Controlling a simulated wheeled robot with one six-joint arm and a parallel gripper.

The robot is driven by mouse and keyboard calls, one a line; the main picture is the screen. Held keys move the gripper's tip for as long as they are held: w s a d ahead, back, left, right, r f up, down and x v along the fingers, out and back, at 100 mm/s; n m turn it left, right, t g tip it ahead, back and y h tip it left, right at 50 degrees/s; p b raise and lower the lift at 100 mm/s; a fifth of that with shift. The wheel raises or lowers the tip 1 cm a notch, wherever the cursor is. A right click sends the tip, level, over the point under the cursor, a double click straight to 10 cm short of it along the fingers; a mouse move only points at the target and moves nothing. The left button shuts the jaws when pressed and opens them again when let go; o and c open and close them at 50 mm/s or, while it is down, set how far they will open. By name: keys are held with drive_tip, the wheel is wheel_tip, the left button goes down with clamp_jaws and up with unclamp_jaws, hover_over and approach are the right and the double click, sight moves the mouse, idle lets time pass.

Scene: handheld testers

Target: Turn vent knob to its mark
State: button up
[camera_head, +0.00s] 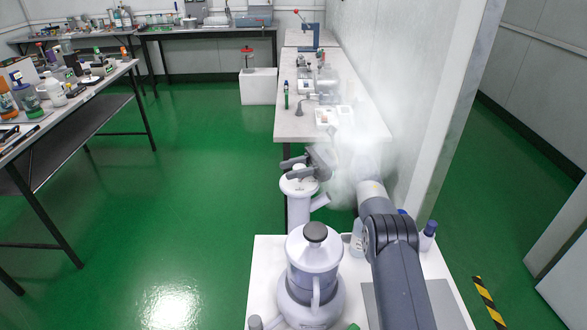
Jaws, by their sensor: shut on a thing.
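A white vessel (298,188) with an angled side spout stands beyond the near white table, below my gripper (292,167). My gripper's dark fingers are at the vessel's top, shut on its vent knob, which they mostly hide. The knob's mark cannot be made out. My arm reaches up from the lower right, and a whitish haze (352,150) blurs its far end. A larger white and grey vessel (312,270) with a dark round cap (315,232) stands nearer, apart from my gripper.
The near table (262,262) also holds small bottles (428,236) right of my arm. A white bench (290,125) with small instruments runs along the wall beyond. The green floor to the left is clear, up to a cluttered table (92,90).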

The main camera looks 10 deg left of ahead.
drive_tip(key=o, duration=1)
drive_tip(key=shift+c, duration=0.2)
drive_tip(key=shift+r, duration=0.15)
wheel_tip(320, 180, up, 10)
drive_tip(key=p, duration=0.9)
